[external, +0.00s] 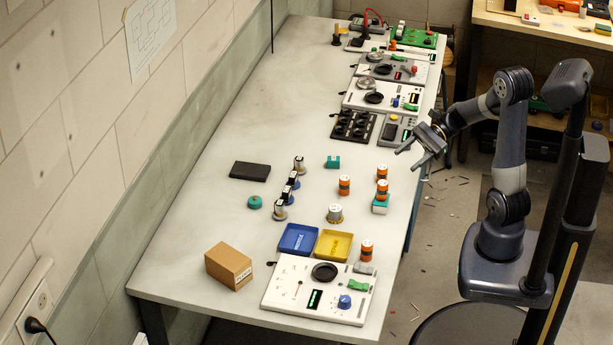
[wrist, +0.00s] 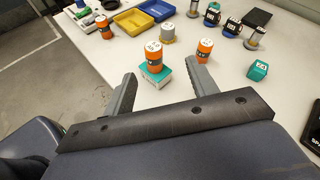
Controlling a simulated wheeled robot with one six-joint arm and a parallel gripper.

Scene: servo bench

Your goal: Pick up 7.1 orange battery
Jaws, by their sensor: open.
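My gripper (external: 409,159) is open and empty, above the right edge of the bench. In the wrist view its fingers (wrist: 162,75) point at an orange battery (wrist: 153,57) with a white top, upright on a teal block (wrist: 181,84); it appears between the fingertips, but I cannot tell the distance. In the external view orange battery parts (external: 382,190) show on this block, with another orange one (external: 382,172) just above or behind. Another orange battery (external: 344,185) stands left of it, also in the wrist view (wrist: 204,50). Number labels are unreadable.
A silver cylinder (external: 335,214), a blue tray (external: 299,238) and a yellow tray (external: 334,245) lie toward the near end. Several dark-banded cylinders (external: 294,180) stand in a row to the left. A teal block (external: 332,162) and device panels (external: 354,125) lie farther back.

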